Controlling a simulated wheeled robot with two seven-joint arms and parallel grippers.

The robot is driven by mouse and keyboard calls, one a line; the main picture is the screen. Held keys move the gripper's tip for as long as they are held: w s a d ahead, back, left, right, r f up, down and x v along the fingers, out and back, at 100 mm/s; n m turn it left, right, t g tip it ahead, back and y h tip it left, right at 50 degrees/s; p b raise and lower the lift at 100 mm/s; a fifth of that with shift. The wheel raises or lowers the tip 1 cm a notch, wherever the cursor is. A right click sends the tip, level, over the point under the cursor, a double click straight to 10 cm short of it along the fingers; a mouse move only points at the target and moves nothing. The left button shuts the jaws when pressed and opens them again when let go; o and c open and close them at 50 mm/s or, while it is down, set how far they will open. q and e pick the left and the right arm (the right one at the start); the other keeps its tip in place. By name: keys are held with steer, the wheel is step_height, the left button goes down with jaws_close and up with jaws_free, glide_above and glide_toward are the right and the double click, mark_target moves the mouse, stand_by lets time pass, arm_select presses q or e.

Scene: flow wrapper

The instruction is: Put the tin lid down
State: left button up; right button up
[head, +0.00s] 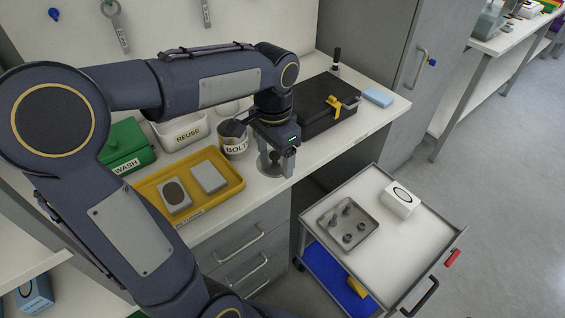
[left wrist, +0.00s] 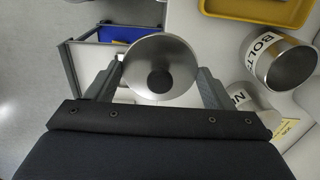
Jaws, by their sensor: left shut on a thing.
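The tin lid, a round shiny metal disc with a dark knob, sits between the fingers of my left gripper (left wrist: 158,84) in the left wrist view, where its face (left wrist: 160,50) shows. In the head view my left gripper (head: 277,170) points down near the worktop's front edge, shut on the lid (head: 265,164), which is partly hidden. I cannot tell whether the lid touches the worktop. The tin labelled BOLT (head: 235,146) stands just left of the gripper; in the left wrist view the BOLT tin (left wrist: 285,66) looks open. My right gripper is not in view.
A yellow tray (head: 235,184) with two boxes lies left of the gripper. A white REUSE bin (head: 177,138) and a green WASH box (head: 122,150) stand behind. A dark case (head: 312,115) is at the right. A trolley (head: 420,231) stands in front.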

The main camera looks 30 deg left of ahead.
arm_select(q)
steer(key=w+f, duration=0.2)
steer(key=w+a+f, duration=0.1)
steer(key=w+f, duration=0.1)
steer(key=w+a+f, duration=0.1)
steer(key=w+f, duration=0.1)
steer(key=shift+w+f, duration=0.25)
steer(key=shift+f, duration=0.05)
steer(key=shift+w+a+f, duration=0.1)
steer(key=shift+w+f, duration=0.05)
steer(key=shift+f, duration=1.55)
steer(key=shift+f+b, duration=0.15)
steer(key=shift+b, duration=0.2)
steer(key=o, duration=1)
steer(key=shift+c, duration=0.2)
